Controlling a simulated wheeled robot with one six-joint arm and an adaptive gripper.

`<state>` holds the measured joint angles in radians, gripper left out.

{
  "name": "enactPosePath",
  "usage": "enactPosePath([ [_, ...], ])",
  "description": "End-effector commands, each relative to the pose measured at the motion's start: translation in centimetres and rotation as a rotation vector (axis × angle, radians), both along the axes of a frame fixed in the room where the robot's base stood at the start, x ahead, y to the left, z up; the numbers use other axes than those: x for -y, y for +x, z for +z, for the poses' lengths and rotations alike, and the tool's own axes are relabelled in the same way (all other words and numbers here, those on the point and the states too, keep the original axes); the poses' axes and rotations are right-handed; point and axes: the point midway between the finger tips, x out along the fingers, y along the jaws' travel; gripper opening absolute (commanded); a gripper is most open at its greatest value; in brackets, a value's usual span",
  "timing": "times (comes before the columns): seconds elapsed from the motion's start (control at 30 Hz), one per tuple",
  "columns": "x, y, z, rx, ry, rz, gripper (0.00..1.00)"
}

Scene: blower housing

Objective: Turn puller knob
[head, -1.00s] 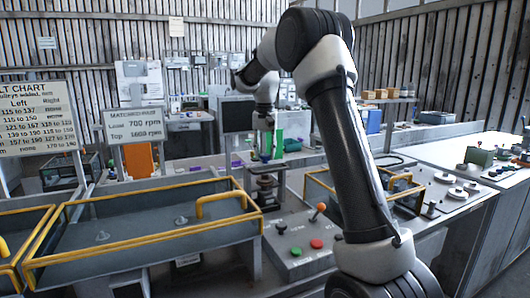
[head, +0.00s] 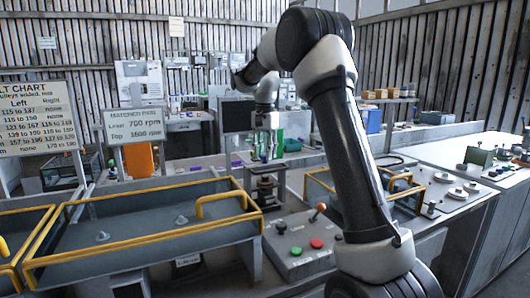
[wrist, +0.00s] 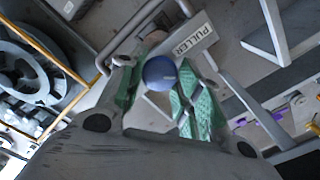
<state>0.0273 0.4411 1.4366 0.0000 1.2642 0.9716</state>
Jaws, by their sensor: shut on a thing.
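The puller knob (wrist: 159,73) is a round blue knob in the middle of the wrist view, beside a white label that reads PULLER (wrist: 192,38). My gripper (wrist: 158,82) has green fingertip pads on either side of the knob and is shut on it. In the head view my gripper (head: 267,150) points down over the dark puller stand (head: 266,185). The knob is small and mostly hidden there.
A grey tray with yellow rails (head: 150,228) stands to the left of the puller. A control box (head: 300,245) with green and red buttons and an orange-tipped lever stands in front. Yellow rails also stand at right.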

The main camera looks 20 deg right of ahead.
Motion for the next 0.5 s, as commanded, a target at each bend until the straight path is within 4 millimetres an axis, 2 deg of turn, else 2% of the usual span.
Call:
enactPosePath([
  [0.3,0.04,0.04,0.1,0.003,-0.001,0.0,0.1],
  [0.33,0.04,0.04,0.1,0.003,-0.001,0.0,0.38],
  [0.43,0.03,0.03,0.09,0.002,-0.001,0.0,0.56],
  [0.5,0.02,0.02,0.07,0.001,0.0,0.0,0.56],
])
